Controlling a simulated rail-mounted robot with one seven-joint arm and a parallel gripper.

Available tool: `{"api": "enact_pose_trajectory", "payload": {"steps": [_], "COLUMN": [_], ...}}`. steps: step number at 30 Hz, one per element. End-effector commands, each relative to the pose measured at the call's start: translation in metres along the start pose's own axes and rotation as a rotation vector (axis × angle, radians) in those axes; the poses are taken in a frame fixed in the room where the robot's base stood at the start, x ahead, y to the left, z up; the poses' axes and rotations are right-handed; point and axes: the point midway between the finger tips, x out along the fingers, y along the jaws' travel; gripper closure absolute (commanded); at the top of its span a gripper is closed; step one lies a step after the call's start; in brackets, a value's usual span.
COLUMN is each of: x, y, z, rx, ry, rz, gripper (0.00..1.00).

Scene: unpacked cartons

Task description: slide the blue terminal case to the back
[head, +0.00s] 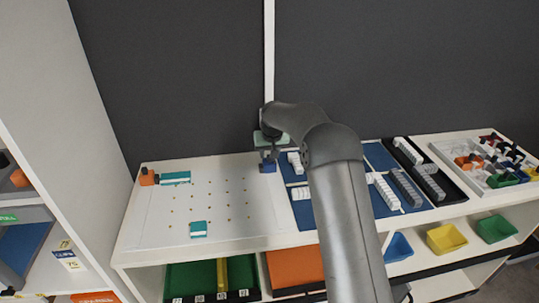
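A small dark blue case (267,167) stands at the back right of the white pegboard (150,222), near the edge of the blue mat. My gripper (268,157) is directly above it, pointing down, with its fingertips at or just over the top of the case. The view is too small to tell whether the fingers are closed on it or only touching it. My arm comes in from the lower right and hides part of the blue mat.
A teal-and-white block (175,178) lies beside an orange block (148,178) at the board's back left. Another teal block (198,229) lies near its front. White strips (301,193) lie on the blue mat (305,214). A parts tray (445,153) is far right. The dark wall stands close behind.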

Motion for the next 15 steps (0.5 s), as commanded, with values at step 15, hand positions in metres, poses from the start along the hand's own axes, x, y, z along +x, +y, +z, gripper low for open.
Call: {"api": "enact_pose_trajectory", "payload": {"steps": [15], "x": [-0.12], "y": [0.0], "z": [0.0], "rx": [0.001], "ry": [0.007], "rz": [0.0], "gripper": [0.62]}}
